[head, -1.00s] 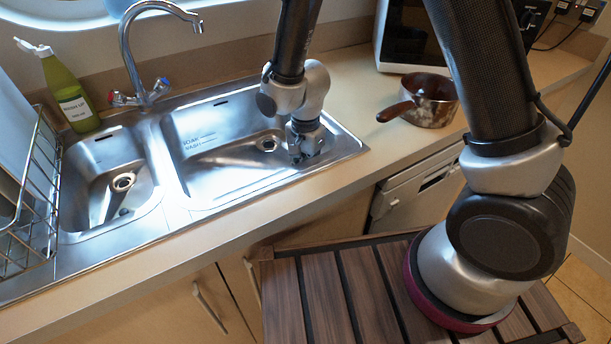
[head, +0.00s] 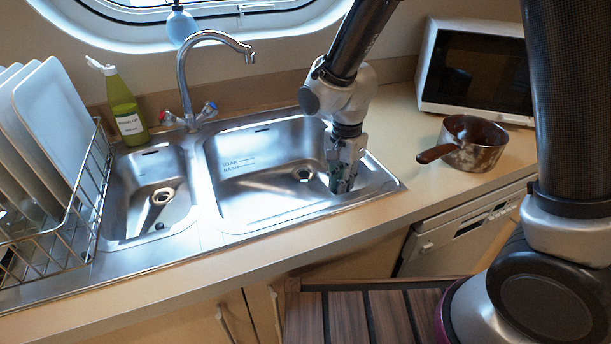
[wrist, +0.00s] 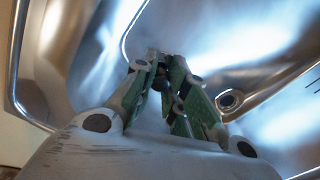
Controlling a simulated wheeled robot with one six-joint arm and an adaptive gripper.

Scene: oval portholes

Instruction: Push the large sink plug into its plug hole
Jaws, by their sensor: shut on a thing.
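My gripper (head: 342,186) hangs fingers-down inside the right part of the large sink basin (head: 250,205). In the wrist view its green-padded fingers (wrist: 160,62) are nearly together, with a small dark thing between the tips. It appears to be the large sink plug, but the fingers hide most of it. The large basin's plug hole (head: 304,174) is a round metal drain, left of and a little behind my gripper. A round drain fitting also shows in the wrist view (wrist: 229,100), right of the fingers and apart from them.
A small basin (head: 128,215) with its own drain (head: 162,196) lies to the left. The mixer tap (head: 190,110) stands behind the basins. A green bottle (head: 127,108) and dish rack (head: 85,230) are left, a saucepan (head: 470,150) and microwave (head: 475,75) right.

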